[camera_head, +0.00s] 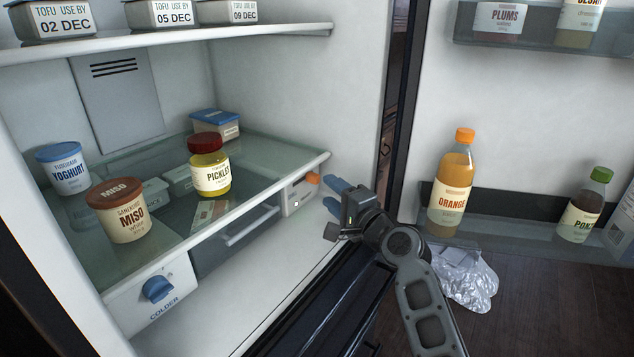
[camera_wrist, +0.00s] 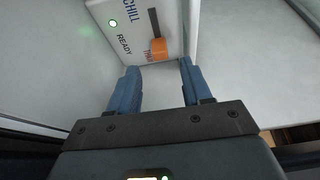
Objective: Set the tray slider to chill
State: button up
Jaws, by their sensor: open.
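The tray slider has an orange knob (camera_head: 313,178) on a white panel (camera_head: 298,200) at the right front of the fridge tray. In the wrist view the orange knob (camera_wrist: 158,47) sits at the THAW end of a dark slot, away from the word CHILL on the panel (camera_wrist: 115,22). My gripper (camera_head: 331,206) is open and empty, just right of the panel. In the wrist view its blue fingertips (camera_wrist: 158,68) are spread to either side of the knob's line, with the knob ahead of them, apparently not touched.
A green light (camera_wrist: 113,23) glows beside READY. A blue COLDER dial (camera_head: 158,289) is at the tray's left front. A miso tub (camera_head: 122,215) and pickles jar (camera_head: 210,170) stand on the glass shelf above. The open door holds an orange bottle (camera_head: 452,185). A plastic bag (camera_head: 468,280) lies below.

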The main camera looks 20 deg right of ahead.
aim_at(317, 181)
jog(key=shift+b+x, duration=0.4)
jog(key=shift+x, duration=2.35)
jog(key=shift+s, duration=0.1)
grip_shut()
